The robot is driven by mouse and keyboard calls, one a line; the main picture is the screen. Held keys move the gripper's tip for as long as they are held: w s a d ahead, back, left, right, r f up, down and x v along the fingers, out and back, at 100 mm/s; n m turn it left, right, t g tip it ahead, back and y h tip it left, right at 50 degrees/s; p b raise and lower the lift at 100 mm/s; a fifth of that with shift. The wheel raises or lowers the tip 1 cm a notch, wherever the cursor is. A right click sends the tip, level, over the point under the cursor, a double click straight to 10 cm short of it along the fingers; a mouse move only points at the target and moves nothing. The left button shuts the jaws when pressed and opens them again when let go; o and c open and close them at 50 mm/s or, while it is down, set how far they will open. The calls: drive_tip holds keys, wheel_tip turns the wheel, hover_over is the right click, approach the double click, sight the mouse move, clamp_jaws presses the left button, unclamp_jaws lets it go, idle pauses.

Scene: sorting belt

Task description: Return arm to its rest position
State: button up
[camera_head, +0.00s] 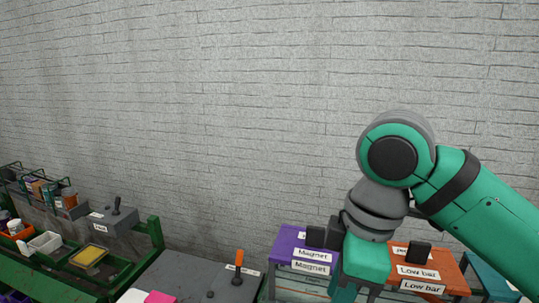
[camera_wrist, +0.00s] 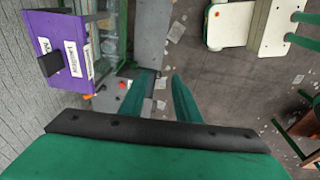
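My arm (camera_head: 480,205) reaches in from the right in the head view, with its wrist bent downward. My gripper hangs below it at the bottom edge, where its fingers are mostly cut off. In the wrist view my gripper (camera_wrist: 162,76) shows two green fingers standing apart. Nothing shows between them except the grey floor below. The gripper is beside the purple "Magnet" box (camera_wrist: 50,75), apart from it.
The purple box (camera_head: 285,242) and an orange "Low bar" box (camera_head: 455,276) stand around my wrist. A grey cabinet with an orange-handled lever (camera_head: 238,268) is left of them. Green-framed trays (camera_head: 88,256) are far left. A brick wall (camera_head: 240,110) stands behind; the space before it is clear.

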drive_tip(key=w+a+f+m+t+y, duration=0.2)
drive_tip(key=w+a+t+y, duration=0.2)
drive_tip(key=w+a+y, duration=0.3)
drive_tip(key=w+a+f+m+t+y, duration=0.2)
drive_tip(key=w+a+t+y, duration=0.25)
drive_tip(key=w+a, duration=0.45)
wheel_tip(320, 180, down, 13)
drive_tip(key=m+t+h, duration=0.3)
drive_tip(key=m+t, duration=0.5)
drive_tip(key=m, duration=0.2)
drive_tip(key=s+d+f+m+h, duration=0.1)
drive_tip(key=s+f+m+h, duration=0.25)
drive_tip(key=s+f, duration=0.5)
drive_tip(key=s+d+f+m+h, duration=0.1)
drive_tip(key=s+f+m+h, duration=0.35)
drive_tip(key=f, duration=0.65)
drive_tip(key=s+d+f+n+g+h, duration=0.1)
drive_tip(key=s+n, duration=0.2)
drive_tip(key=s, duration=1)
drive_tip(key=s+d+f+n+g+h, duration=0.1)
drive_tip(key=s+n, duration=0.3)
drive_tip(key=s, duration=0.9)
drive_tip(key=shift+d+f, duration=0.6)
drive_tip(key=shift+d, duration=0.15)
